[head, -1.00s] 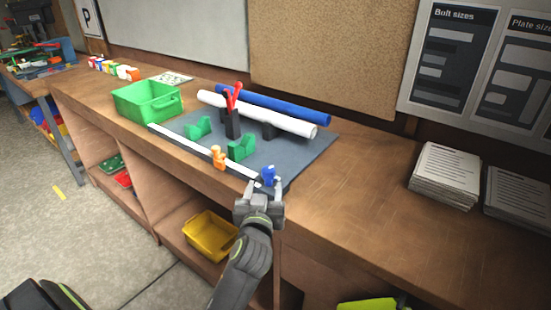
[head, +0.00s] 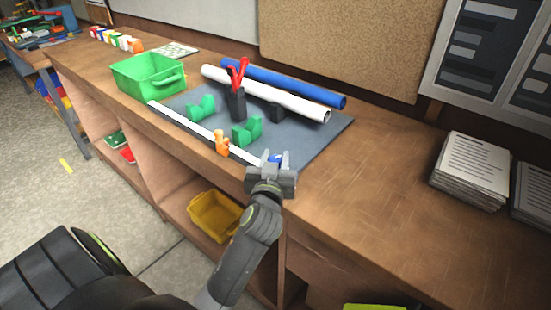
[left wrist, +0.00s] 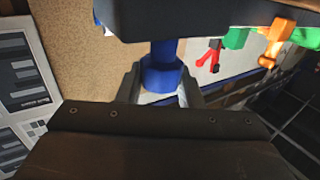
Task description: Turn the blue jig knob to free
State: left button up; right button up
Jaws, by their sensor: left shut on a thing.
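The blue jig knob (head: 276,158) is at the right end of the white strip on the grey mat, mostly hidden behind my gripper in the head view. In the left wrist view the blue knob (left wrist: 162,72) stands between the two fingers. My left gripper (head: 271,163) is shut on the knob at the bench's front edge; it also shows in the left wrist view (left wrist: 160,90). An orange knob (head: 222,143) is farther left along the strip (head: 190,126). I cannot tell how the blue knob is turned. My right gripper is not in view.
Green blocks (head: 247,130), a black holder with red-handled tool (head: 236,100), and white (head: 265,93) and blue (head: 285,82) rolls are on the mat (head: 310,140). A green bin (head: 148,78) stands left. Paper stacks (head: 470,170) lie right. The bench front right is clear.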

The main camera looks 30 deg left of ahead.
pick_arm(q)
jog(key=shift+c, duration=1)
jog(key=n+g+y+b, duration=0.1)
jog(key=b, duration=0.1)
jog(key=n+y+b, duration=0.1)
jog(key=y+b, duration=0.1)
jog(key=shift+w+d+f+g, duration=0.1)
jog(key=shift+f+g, duration=0.1)
jog(key=shift+g, duration=0.2)
jog(key=shift+r+n+g+y+b, duration=0.15)
jog(key=shift+n+g+y+b, duration=0.15)
jog(key=shift+n+g+y, duration=0.15)
jog(key=o, duration=0.9)
jog(key=shift+o, duration=0.2)
